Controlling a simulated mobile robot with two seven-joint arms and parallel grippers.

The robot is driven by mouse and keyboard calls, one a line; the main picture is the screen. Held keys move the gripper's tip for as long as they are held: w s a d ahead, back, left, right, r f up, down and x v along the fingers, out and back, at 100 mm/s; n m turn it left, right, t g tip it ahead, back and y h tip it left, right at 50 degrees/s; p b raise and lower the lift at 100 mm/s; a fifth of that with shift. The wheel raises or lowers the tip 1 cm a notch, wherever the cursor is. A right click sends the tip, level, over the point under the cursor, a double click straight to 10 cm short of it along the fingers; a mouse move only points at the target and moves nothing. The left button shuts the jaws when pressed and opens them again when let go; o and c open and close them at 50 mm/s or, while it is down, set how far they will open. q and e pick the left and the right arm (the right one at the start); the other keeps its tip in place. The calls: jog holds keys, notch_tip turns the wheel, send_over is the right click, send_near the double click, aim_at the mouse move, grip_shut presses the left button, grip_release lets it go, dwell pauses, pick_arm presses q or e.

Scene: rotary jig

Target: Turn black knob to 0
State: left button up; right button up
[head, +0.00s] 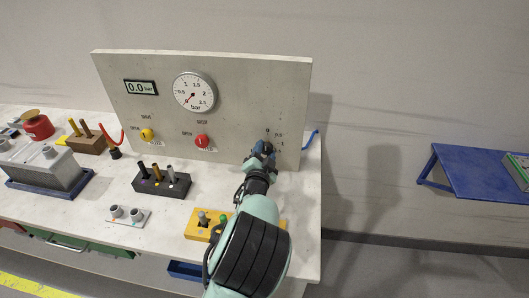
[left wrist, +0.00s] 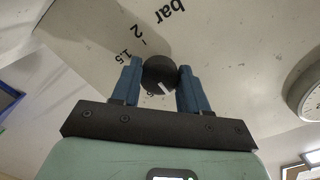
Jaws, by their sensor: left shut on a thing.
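The black knob (left wrist: 159,70) sits on the upright grey panel (head: 240,90), between the two blue fingers of my left gripper (left wrist: 161,85) in the left wrist view. The gripper is shut on it. The knob's white pointer line points down and slightly right in that view. Scale marks "2" and "1.5" and the word "bar" show beside it; the 0 mark is not clearly readable. In the head view my left gripper (head: 262,148) is at the panel's lower right and mostly hides the knob. My right gripper is not in view.
A digital display (head: 140,87) reads 0.0 bar, beside a round gauge (head: 194,92). A yellow valve knob (head: 147,134) and a red one (head: 202,141) are left of my gripper. A black block (head: 161,183) and a yellow block (head: 196,226) stand on the bench.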

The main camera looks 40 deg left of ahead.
pick_arm(q)
jog(key=o, duration=1.1)
jog(key=shift+c, duration=0.2)
jog(key=p+v, duration=0.1)
jog(key=v, duration=0.6)
jog(key=shift+s, duration=0.25)
jog(key=shift+d, duration=0.1)
